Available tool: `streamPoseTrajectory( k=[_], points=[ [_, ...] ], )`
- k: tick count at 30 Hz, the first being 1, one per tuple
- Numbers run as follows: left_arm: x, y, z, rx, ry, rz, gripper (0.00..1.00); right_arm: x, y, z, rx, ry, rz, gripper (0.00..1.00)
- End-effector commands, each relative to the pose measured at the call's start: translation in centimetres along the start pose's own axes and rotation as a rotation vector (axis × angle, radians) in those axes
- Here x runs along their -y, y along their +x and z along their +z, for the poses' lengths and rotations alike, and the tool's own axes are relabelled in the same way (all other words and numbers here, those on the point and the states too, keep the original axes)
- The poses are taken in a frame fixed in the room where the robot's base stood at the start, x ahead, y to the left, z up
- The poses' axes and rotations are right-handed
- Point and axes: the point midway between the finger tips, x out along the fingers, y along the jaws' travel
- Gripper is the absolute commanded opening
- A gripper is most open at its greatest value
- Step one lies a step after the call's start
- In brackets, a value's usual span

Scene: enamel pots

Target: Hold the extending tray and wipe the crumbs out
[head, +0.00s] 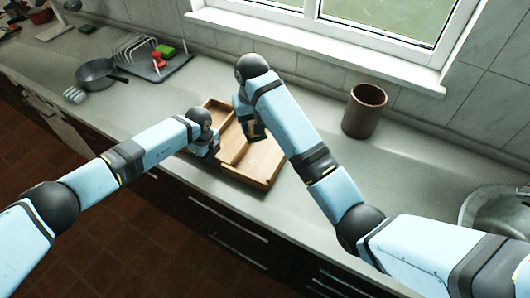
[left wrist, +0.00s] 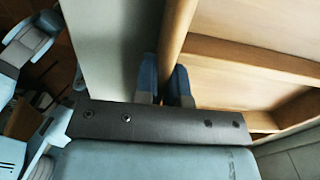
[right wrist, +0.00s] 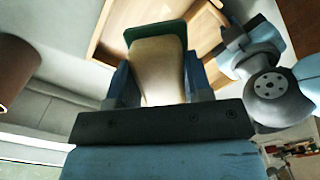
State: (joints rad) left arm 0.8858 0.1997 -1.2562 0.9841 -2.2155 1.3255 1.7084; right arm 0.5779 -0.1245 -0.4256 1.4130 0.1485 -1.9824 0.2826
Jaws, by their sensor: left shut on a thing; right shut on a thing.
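The wooden extending tray (head: 265,163) lies on the counter in the middle of the head view, with its compartments facing up. My left gripper (head: 212,150) is shut on the tray's near-left wall; in the left wrist view its two fingers (left wrist: 164,82) pinch the wooden wall (left wrist: 178,28). My right gripper (head: 256,132) is over the tray. In the right wrist view its fingers (right wrist: 157,78) are shut on a tan tool with a dark green edge (right wrist: 158,68), in front of the tray (right wrist: 115,28). I cannot make out crumbs in any view.
A brown pot (head: 364,110) stands on the counter right of the tray. A grey pan (head: 97,73) and a dish rack (head: 150,60) with red and green items are at the left. A metal sink or bowl (head: 497,215) is at the right. The counter's front edge runs close to the tray.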

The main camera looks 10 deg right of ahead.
Motion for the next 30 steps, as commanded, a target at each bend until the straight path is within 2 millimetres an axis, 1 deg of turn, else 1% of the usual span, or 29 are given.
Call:
streamPoseTrajectory(
  k=[2, 5, 15, 21, 24, 30],
  points=[
    [0.0, 0.0, 0.0, 0.000, 0.001, 0.000, 0.00, -0.1, 0.0, 0.0, 0.000, 0.000, 0.000, 0.12],
    [0.0, 0.0, 0.0, 0.000, 0.001, 0.000, 0.00, -1.1, 0.0, 0.2, 0.000, 0.001, 0.000, 0.12],
    [0.0, 0.0, 0.0, 0.000, 0.001, 0.000, 0.00, -6.2, 0.0, 1.2, 0.000, 0.003, 0.002, 0.12],
    [0.0, 0.0, 0.0, 0.000, 0.001, 0.000, 0.00, -8.9, 0.0, 1.8, 0.000, 0.000, 0.002, 0.12],
    [0.0, 0.0, 0.0, 0.000, 0.001, 0.000, 0.00, -9.6, 0.0, 1.9, -0.001, 0.000, 0.001, 0.12],
    [0.0, 0.1, 0.0, 0.000, 0.001, 0.000, 0.00, -9.8, -0.1, 2.0, -0.001, -0.001, -0.001, 0.12]
  ],
)
